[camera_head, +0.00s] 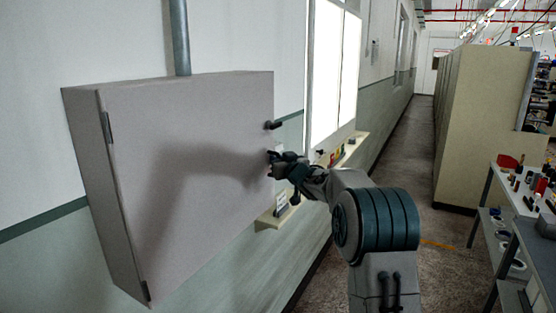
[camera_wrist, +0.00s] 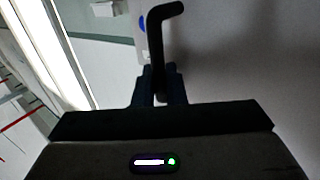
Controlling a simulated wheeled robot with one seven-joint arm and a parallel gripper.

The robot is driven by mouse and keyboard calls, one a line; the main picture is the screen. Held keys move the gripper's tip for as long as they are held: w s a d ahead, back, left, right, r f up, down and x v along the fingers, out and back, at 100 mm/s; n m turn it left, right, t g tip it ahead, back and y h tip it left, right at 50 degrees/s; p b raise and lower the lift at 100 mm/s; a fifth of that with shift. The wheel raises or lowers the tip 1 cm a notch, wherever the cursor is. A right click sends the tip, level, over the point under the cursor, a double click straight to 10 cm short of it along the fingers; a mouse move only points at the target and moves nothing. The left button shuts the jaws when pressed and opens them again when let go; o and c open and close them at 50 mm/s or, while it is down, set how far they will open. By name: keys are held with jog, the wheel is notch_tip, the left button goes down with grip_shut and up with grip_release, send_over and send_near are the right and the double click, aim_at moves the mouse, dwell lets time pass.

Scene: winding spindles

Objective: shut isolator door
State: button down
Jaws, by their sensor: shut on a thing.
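The isolator is a large grey box (camera_head: 110,200) on the wall at the left of the head view. Its flat door (camera_head: 180,150) faces me, with hinges on the left edge. No gap shows at the door's edges, but I cannot tell if it is fully shut. My gripper (camera_head: 275,160) is at the door's right edge. In the wrist view, my gripper (camera_wrist: 159,88) is shut around a black bent handle (camera_wrist: 155,40). A black fitting (camera_head: 273,125) sticks out just above my gripper in the head view; I cannot tell if it is part of the same handle.
A grey pipe (camera_head: 180,40) rises behind the box. A bright window (camera_head: 330,75) and a ledge with small items (camera_head: 343,150) are to the right. A beige cabinet (camera_head: 485,125) and cluttered tables (camera_head: 510,190) stand across the clear aisle (camera_head: 410,150).

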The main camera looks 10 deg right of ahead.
jog(key=shift+a+r, duration=0.2)
jog(key=shift+a, duration=0.1)
